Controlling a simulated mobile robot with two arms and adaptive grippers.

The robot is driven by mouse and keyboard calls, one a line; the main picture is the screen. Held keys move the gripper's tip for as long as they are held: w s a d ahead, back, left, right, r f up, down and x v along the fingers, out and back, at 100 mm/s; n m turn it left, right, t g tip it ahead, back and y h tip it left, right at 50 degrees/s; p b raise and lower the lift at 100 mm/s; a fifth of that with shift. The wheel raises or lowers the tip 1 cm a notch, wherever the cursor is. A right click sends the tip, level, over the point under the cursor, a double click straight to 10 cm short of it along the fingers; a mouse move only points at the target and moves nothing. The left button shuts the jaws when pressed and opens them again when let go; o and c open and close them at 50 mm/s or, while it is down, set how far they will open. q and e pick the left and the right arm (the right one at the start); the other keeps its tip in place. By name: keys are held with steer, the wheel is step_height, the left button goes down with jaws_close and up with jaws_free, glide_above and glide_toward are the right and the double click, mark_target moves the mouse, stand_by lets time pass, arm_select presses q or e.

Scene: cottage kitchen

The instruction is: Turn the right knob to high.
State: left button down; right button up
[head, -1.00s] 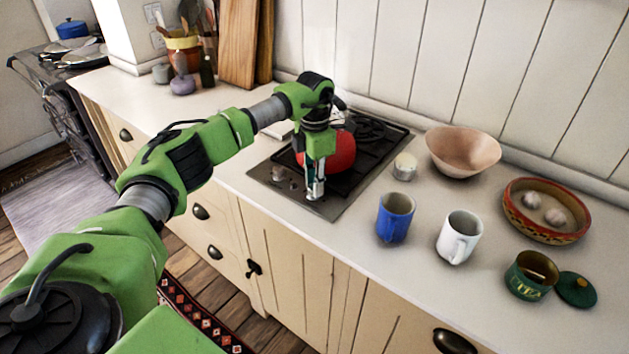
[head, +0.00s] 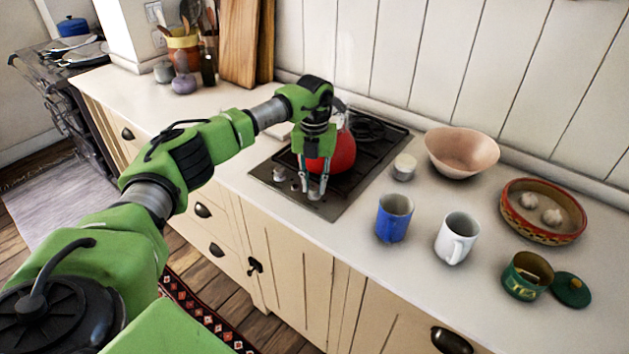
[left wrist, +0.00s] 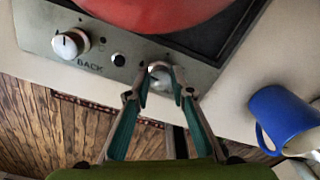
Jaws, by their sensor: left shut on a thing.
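The right knob (left wrist: 160,78) of the hob shows in the left wrist view between the fingertips of my left gripper (left wrist: 161,69). The gripper is shut on it, and the fingers hide its sides and most of its markings, so I cannot tell its setting. In the head view my left gripper (head: 314,194) points down at the front edge of the hob (head: 342,206). The left knob (left wrist: 70,45) is clear of the fingers, beside the word BACK. My right gripper is in neither view.
A red kettle (head: 343,154) stands on the hob just behind the gripper. To the right are a small white pot (head: 404,168), a blue mug (head: 394,220), a white mug (head: 457,240) and a pinkish bowl (head: 462,152). Counter (head: 350,245) in front is clear.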

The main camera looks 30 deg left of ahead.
mark_target(314, 186)
arm_select(q)
steer(key=shift+a+r+n, duration=0.1)
steer(key=shift+n, duration=0.7)
steer(key=c, duration=2)
jaws_free()
steer(key=shift+c, duration=0.2)
step_height(314, 186, up, 12)
